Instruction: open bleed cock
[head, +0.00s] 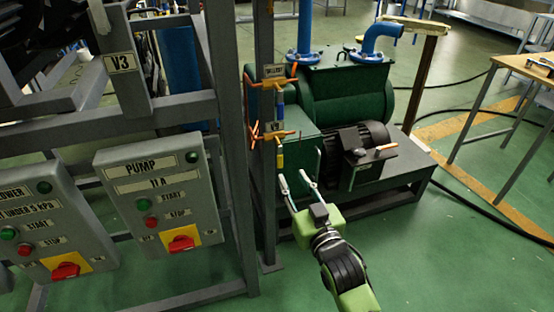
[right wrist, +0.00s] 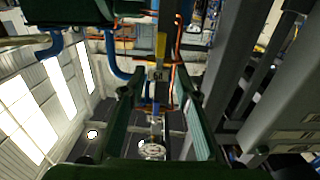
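Two small cocks sit one above the other on the grey post in the head view. The upper cock (head: 274,84) has orange pipework and a blue part below it, under a small label. The lower cock (head: 276,135) has orange pipework and a yellow part (head: 280,160) hanging below a label that seems to read V9. I cannot tell which is the bleed cock. My right gripper (head: 294,176) is open and empty, just below and right of the yellow part. In the right wrist view, the yellow part (right wrist: 160,46) shows beyond my spread fingers (right wrist: 160,80). My left gripper is not in view.
A green pump (head: 345,95) with a dark motor (head: 358,145) stands right behind the post. A PUMP control box (head: 160,190) and a second box (head: 40,235) hang on the grey frame at left. The green floor at lower right is clear.

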